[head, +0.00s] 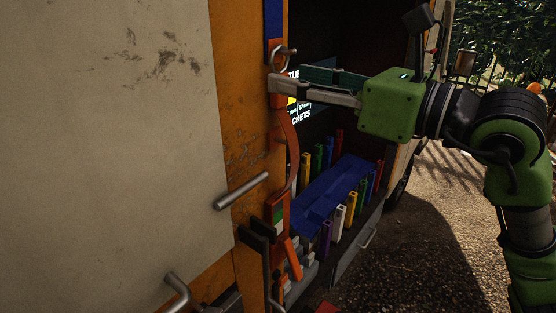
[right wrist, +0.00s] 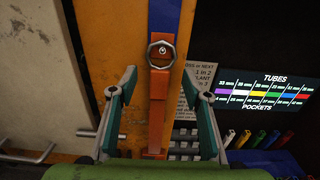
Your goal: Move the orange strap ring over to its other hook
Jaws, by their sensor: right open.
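The metal strap ring (right wrist: 151,57) sits around a hook (right wrist: 162,49) on the orange post in the right wrist view. The ring (head: 276,62) also shows at the upper middle of the head view. The orange strap (right wrist: 158,110) hangs below the ring; in the head view the strap (head: 292,150) bows down to a lower buckle. My right gripper (head: 284,80) is open just below the ring. In the right wrist view its fingers (right wrist: 158,88) stand either side of the strap, with gaps on both sides. I cannot clearly make out another hook. My left gripper is not in view.
A pale truck panel (head: 110,120) and metal bars (head: 240,190) are at the left. Inside the truck is a blue tray (head: 330,195) with several coloured tubes (head: 350,207). A dark sign (right wrist: 265,97) is right of the post. Gravel ground (head: 420,250) is open at the lower right.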

